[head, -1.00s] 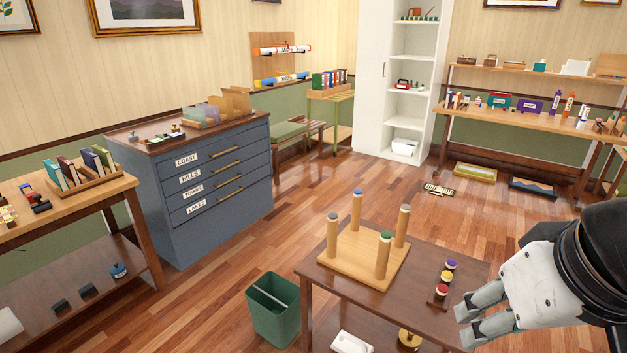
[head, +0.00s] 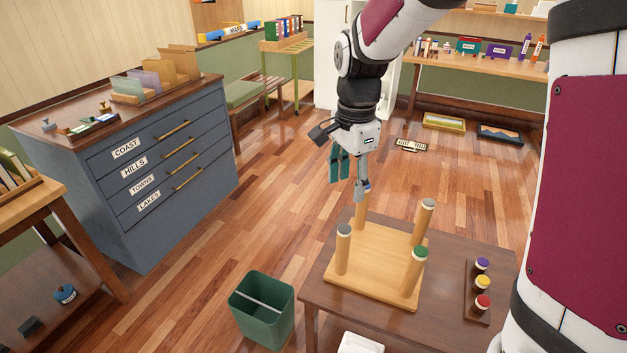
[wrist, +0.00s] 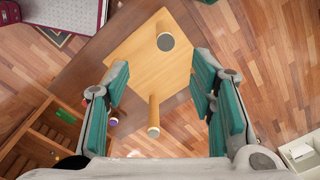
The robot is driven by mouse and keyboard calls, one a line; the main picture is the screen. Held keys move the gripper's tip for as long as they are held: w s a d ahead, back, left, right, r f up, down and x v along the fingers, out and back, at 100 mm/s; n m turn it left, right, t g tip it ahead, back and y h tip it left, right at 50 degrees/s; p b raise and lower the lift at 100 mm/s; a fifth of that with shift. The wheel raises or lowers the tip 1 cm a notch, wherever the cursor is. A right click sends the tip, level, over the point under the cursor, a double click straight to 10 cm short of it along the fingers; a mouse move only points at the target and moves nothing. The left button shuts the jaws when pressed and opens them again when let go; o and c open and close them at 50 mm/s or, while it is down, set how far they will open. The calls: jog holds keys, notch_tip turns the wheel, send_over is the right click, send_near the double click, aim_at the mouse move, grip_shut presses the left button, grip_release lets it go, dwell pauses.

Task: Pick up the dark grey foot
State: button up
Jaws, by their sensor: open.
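An upturned stool (head: 375,265) has four legs with coloured feet on their tips. In the wrist view one tip is a dark grey foot (wrist: 166,42), at the top centre; it seems to be the front-left leg's foot (head: 344,230) in the head view. Another leg's paler grey foot (wrist: 153,131) is lower centre, at the back right in the head view (head: 428,203). A blue foot (head: 366,188) is partly hidden by a finger, and a green foot (head: 420,252) is at the front. My gripper (head: 350,178) is open and empty above the stool's back side, pointing down.
The stool lies on a brown table (head: 460,265). A small rack (head: 477,305) at its right holds purple, yellow and red feet. A green bin (head: 262,310) stands on the floor left of the table. A blue-grey drawer cabinet (head: 150,190) is further left.

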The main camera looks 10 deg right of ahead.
notch_tip(320, 180, down, 2)
jog(key=w+m, duration=0.1)
jog(key=w, duration=0.1)
send_over(345, 228)
jog(key=f, duration=0.8)
jog(key=shift+s+a+f, duration=0.1)
jog(key=shift+a+f, duration=0.15)
jog(key=shift+a, duration=0.15)
jog(key=f, duration=0.4)
jog(key=shift+d+f, duration=0.2)
jog(key=shift+d, duration=0.2)
jog(key=shift+f+p, duration=0.3)
jog(key=shift+f, duration=0.25)
jog(key=c, duration=0.8)
